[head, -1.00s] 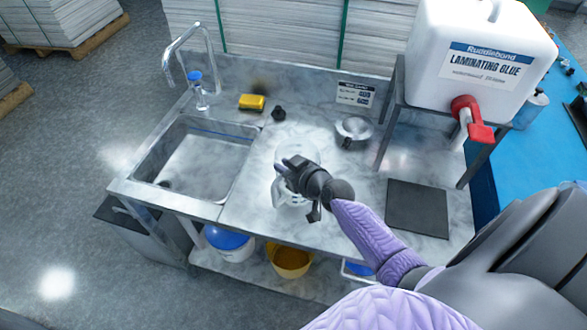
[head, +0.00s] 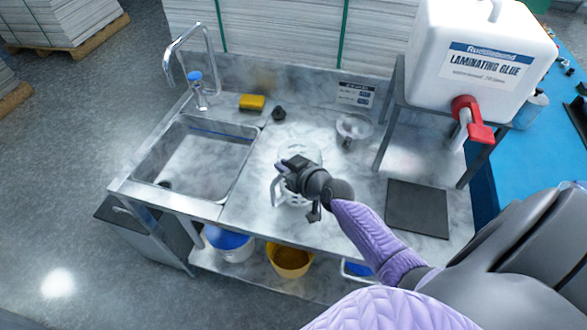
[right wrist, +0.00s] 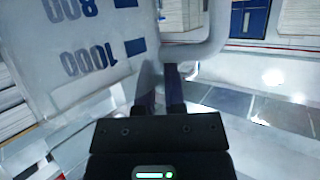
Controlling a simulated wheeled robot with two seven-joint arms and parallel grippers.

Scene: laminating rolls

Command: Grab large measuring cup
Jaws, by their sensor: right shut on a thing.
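The large measuring cup (head: 294,196) is a clear jug standing on the marble-look counter, right of the sink; my right gripper partly hides it in the head view. In the right wrist view its wall (right wrist: 80,50) fills the left side, with upside-down marks 800 and 1000, and its handle (right wrist: 205,55) reaches across the top. My right gripper (head: 290,170) is shut on the cup's handle; its fingers also show in the right wrist view (right wrist: 160,90). A smaller clear cup (head: 352,128) stands behind and to the right. My left gripper is not in view.
The sink (head: 195,158) with its tap is on the left. A yellow sponge (head: 252,102) and a small black item (head: 279,113) lie behind. A dark mat (head: 418,208) lies at right. A white glue tank (head: 480,60) with a red tap (head: 470,118) stands on a raised stand.

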